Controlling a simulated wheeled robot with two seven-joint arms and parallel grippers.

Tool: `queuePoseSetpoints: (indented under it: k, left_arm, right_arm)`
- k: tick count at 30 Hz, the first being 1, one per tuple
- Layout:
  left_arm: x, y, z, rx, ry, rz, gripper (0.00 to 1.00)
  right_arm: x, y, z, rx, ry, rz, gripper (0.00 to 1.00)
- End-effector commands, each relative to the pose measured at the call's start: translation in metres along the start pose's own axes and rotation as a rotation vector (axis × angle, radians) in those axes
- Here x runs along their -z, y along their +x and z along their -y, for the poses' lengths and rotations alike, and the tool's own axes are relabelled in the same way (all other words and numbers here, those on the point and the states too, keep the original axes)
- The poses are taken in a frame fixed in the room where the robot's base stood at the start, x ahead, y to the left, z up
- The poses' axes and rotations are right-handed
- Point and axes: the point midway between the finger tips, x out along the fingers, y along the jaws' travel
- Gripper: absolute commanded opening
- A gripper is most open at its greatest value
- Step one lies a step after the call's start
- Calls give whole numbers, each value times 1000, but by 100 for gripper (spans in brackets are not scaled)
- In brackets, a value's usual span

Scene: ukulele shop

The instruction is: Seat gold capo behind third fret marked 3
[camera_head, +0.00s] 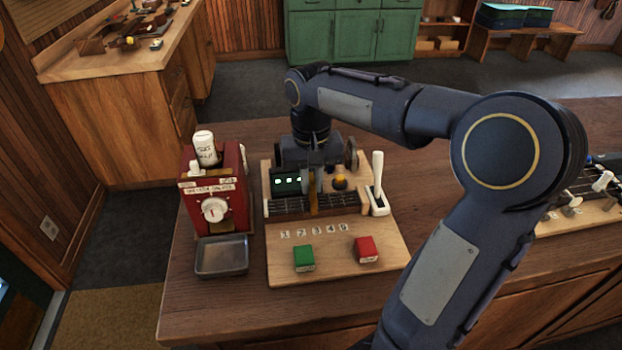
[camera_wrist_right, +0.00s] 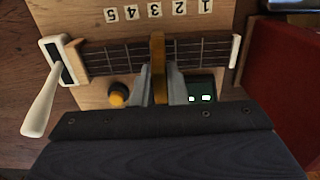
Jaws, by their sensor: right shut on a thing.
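The gold capo (camera_head: 312,195) is held upright over the dark fretted neck (camera_head: 280,207) on the wooden board. In the wrist view the capo (camera_wrist_right: 158,55) crosses the strings of the neck (camera_wrist_right: 205,52), in line with the label 3 (camera_wrist_right: 154,10). I cannot tell whether it presses on the strings. My right gripper (camera_head: 313,172) points down from behind the neck, shut on the capo; its fingers (camera_wrist_right: 160,85) flank the capo's near end in the wrist view. The number labels (camera_head: 314,230) run 1 to 5 in front of the neck. My left gripper is not in view.
A white lever (camera_head: 377,172) stands at the neck's right end. A dark display (camera_head: 284,182) and a yellow knob (camera_head: 340,183) sit behind the neck. Green (camera_head: 304,258) and red (camera_head: 366,249) blocks lie in front. A red dial box (camera_head: 216,195) and metal tray (camera_head: 222,256) stand left.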

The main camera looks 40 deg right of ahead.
Motion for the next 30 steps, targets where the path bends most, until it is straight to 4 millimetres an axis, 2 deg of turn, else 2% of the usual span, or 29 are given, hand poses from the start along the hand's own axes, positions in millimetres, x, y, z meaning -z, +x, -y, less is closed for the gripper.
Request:
queuePoseSetpoints:
  k: [1, 5, 30]
  left_arm:
    - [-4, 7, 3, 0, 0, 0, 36]
    - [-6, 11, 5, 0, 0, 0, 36]
    - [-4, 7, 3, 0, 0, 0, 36]
  right_arm:
    - [0, 9, 0, 0, 0, 0, 0]
    - [0, 14, 0, 0, 0, 0, 0]
    - [0, 13, 0, 0, 0, -1, 0]
